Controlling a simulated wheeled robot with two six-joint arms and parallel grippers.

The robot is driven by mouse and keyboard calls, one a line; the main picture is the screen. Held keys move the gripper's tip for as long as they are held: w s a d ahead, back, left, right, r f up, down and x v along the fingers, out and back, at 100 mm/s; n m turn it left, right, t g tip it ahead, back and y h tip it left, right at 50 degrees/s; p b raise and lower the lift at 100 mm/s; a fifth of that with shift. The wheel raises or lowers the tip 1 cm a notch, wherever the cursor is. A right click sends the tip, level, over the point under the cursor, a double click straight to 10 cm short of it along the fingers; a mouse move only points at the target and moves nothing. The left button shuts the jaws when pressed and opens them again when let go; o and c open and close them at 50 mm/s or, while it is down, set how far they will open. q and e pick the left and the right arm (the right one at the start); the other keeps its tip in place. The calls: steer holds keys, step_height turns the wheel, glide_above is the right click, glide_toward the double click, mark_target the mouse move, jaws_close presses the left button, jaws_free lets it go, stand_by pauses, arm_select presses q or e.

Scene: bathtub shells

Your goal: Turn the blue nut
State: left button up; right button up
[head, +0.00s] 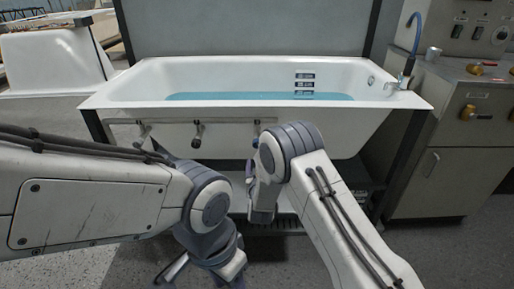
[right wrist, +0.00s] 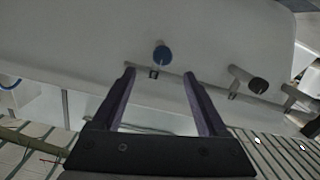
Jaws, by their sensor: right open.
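The blue nut (right wrist: 162,54) is a round blue knob on the pipe along the underside of the white tub. In the head view only a small bit of blue (head: 256,142) shows beside my right arm. My right gripper (right wrist: 159,74) is open and empty, its two dark fingers pointing toward the pipe. In the right wrist view the blue nut appears between and just beyond the fingertips, with no contact visible. My left gripper (head: 172,271) is low at the bottom of the head view, partly hidden by its own wrist; its jaw opening is unclear.
A black nut (right wrist: 258,86) sits on the same pipe, to the right in the wrist view; it also shows in the head view (head: 197,136). The white tub (head: 150,88) holds blue water. A metal cabinet (head: 445,165) stands at the right.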

steer(key=w+t+b, duration=0.1)
steer(key=w+b, duration=0.1)
steer(key=w, duration=0.8)
steer(key=shift+w+a+f, duration=0.15)
steer(key=shift+a+f, duration=0.05)
steer(key=shift+a, duration=0.2)
jaws_close()
